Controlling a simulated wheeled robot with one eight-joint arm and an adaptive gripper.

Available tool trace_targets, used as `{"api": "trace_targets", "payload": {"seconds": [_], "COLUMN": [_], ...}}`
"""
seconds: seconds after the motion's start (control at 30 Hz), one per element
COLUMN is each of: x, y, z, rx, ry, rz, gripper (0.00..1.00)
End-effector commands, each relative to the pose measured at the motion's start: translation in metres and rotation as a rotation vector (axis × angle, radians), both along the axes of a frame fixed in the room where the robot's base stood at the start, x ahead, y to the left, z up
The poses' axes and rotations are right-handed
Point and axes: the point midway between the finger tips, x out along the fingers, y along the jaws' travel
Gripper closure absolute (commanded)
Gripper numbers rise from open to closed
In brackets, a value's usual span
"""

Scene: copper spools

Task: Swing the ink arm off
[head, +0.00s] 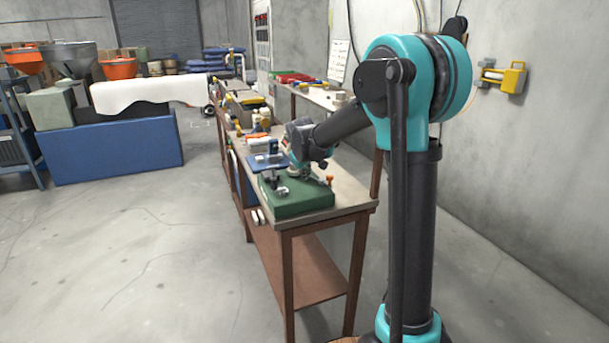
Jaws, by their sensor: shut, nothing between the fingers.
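A dark green block (297,203) sits on the near end of the wooden workbench (345,201). Small metal fittings (272,182) stand on its left side. A small part with an orange knob (329,181) is at its right edge; I cannot tell whether this is the ink arm. My gripper (295,171) is low over the back of the block, between the fittings and the orange knob. It is shut and holds nothing that I can see. Its fingertips are too small to make out, and I cannot tell whether they touch anything.
A blue mat (262,162) with small items lies behind the block. Several tools and boxes crowd the bench farther back. A blue-sided stand (115,155) with a white draped sheet (150,93) is at the left. The concrete floor (150,250) between is clear.

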Motion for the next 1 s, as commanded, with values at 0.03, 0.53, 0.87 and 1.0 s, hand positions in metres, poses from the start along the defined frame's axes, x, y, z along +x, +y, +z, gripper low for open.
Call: {"api": "trace_targets", "payload": {"seconds": [0.03, 0.53, 0.87, 1.0], "x": [0.000, 0.021, 0.022, 0.020], "y": [0.000, -0.013, -0.015, -0.014], "z": [0.000, 0.000, 0.000, 0.003], "rx": [0.000, 0.000, 0.000, 0.000], "ry": [0.000, -0.001, -0.001, -0.001], "rz": [0.000, -0.230, -0.226, -0.226], "gripper": [1.00, 1.00, 1.00, 1.00]}}
